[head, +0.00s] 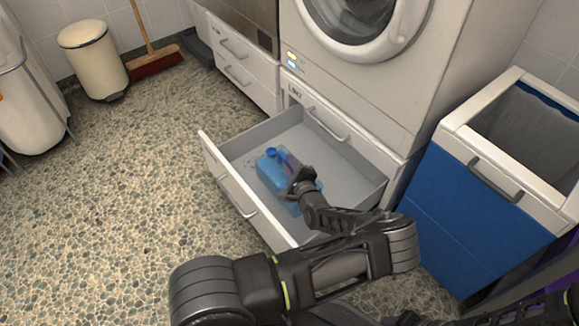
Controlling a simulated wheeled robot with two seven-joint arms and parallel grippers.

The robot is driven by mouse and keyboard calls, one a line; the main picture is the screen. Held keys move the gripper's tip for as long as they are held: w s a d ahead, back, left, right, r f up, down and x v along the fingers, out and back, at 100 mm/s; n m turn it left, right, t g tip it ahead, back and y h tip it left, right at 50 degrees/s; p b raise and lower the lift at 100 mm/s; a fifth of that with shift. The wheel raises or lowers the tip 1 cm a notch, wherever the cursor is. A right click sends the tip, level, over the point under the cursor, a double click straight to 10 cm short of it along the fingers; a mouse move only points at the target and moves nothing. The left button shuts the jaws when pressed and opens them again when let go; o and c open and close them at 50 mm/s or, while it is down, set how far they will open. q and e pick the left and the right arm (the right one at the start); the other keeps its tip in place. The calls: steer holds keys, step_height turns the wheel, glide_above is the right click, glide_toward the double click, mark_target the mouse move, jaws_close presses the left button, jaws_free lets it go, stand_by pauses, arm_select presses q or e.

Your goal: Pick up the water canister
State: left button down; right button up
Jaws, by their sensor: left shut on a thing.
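The water canister (269,175) is translucent blue with a blue cap. It lies in the open drawer (228,182), towards the drawer's front left part. My left gripper (290,168) reaches down into the drawer and is shut on the canister at its upper part. My wrist and fingers hide the canister's right side and the exact grip. I cannot tell whether the canister is clear of the drawer floor. My right gripper is not in view.
The drawer is pulled out below a white washing machine (440,75). A blue bin with a white rim (470,215) stands close on the right. A cream pedal bin (95,62) and a broom (155,62) stand at the back left. The pebbled floor (110,190) left of the drawer is clear.

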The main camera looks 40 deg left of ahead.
arm_select(q)
step_height(320, 180, up, 6)
steer(key=p, duration=0.2)
steer(key=shift+w+r+p, duration=0.1)
steer(key=shift+r+p, duration=0.15)
steer(key=shift+p, duration=0.05)
stand_by(0.4)
